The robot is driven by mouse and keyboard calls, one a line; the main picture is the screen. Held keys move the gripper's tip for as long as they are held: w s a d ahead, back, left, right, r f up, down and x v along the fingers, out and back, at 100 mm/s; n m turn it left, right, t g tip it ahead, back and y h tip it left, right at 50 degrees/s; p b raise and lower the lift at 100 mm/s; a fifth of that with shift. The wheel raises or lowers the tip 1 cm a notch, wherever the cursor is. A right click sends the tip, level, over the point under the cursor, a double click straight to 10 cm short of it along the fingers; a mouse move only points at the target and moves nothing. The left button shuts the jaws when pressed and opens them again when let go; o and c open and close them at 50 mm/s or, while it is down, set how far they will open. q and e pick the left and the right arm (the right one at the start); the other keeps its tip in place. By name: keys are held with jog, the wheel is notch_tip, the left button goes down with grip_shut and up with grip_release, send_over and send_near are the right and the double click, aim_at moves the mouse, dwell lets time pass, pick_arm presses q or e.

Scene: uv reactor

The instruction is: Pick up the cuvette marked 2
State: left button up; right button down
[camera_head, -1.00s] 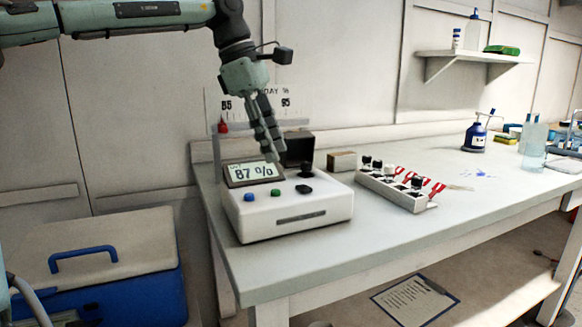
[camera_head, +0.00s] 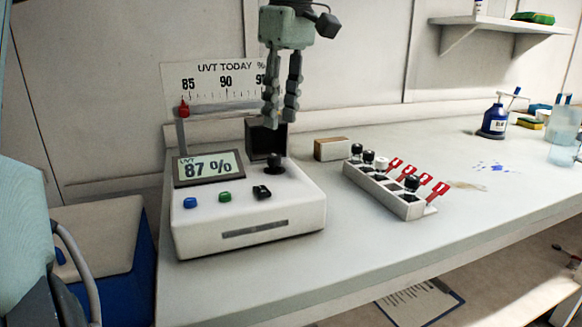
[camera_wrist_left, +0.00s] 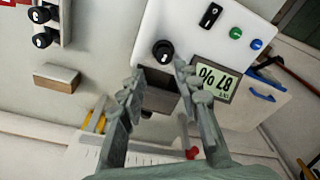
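A white rack (camera_head: 405,205) on the bench holds several capped cuvettes. Two black caps (camera_head: 357,151) and a white cap (camera_head: 381,164) are at its far end, and another black cap (camera_head: 411,183) is nearer. Two of the rack's black caps (camera_wrist_left: 42,40) show in the wrist view, with white marks too small to read. Another black cap (camera_head: 275,161) stands upright on the UVT meter (camera_head: 300,209); its number is unreadable. My left gripper (camera_head: 281,116) is open and empty above the meter's back. In the wrist view that cap (camera_wrist_left: 163,51) lies just beyond the fingertips.
The meter shows 87 %. A brown block (camera_head: 331,149) lies between meter and rack. Red tags (camera_head: 427,181) stick up along the rack. The front of the bench is clear.

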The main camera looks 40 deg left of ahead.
aim_at(274, 155)
pick_arm(q)
jog(key=shift+s+a+f, duration=0.1)
jog(key=shift+s+f, duration=0.1)
jog(key=shift+f, duration=0.25)
jog(key=shift+s+a+f, duration=0.1)
jog(key=shift+s+f, duration=0.1)
jog(key=shift+f, duration=0.2)
jog(key=f, duration=0.5)
jog(key=shift+a+f, duration=0.25)
jog(key=shift+a, duration=0.05)
grip_shut()
